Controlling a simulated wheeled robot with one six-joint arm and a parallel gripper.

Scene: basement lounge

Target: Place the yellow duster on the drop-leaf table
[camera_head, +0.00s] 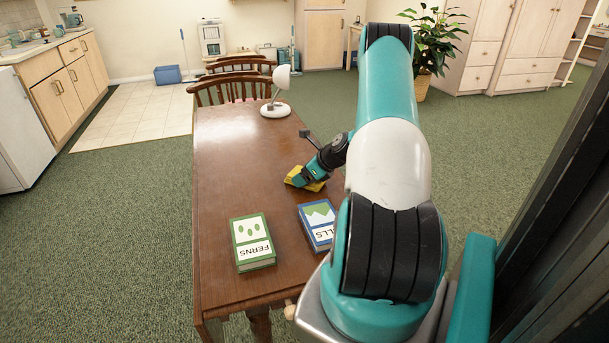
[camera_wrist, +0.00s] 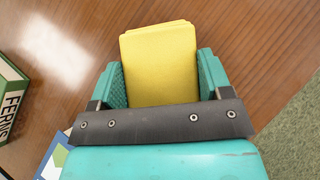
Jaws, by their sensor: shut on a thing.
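The yellow duster (camera_wrist: 158,62) is a folded yellow cloth between the two teal fingers of my gripper (camera_wrist: 158,80) in the wrist view. My gripper is shut on it. In the head view the duster (camera_head: 296,178) shows at my gripper (camera_head: 306,180), low over the drop-leaf table (camera_head: 228,170) near its right edge. The table is a long brown wooden one. I cannot tell whether the duster touches the table top.
A green FERNS book (camera_head: 252,240) and a blue book (camera_head: 318,222) lie on the near part of the table. A white lamp (camera_head: 276,105) stands at the far end. Wooden chairs (camera_head: 232,90) stand beyond it. The table's left and middle are clear.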

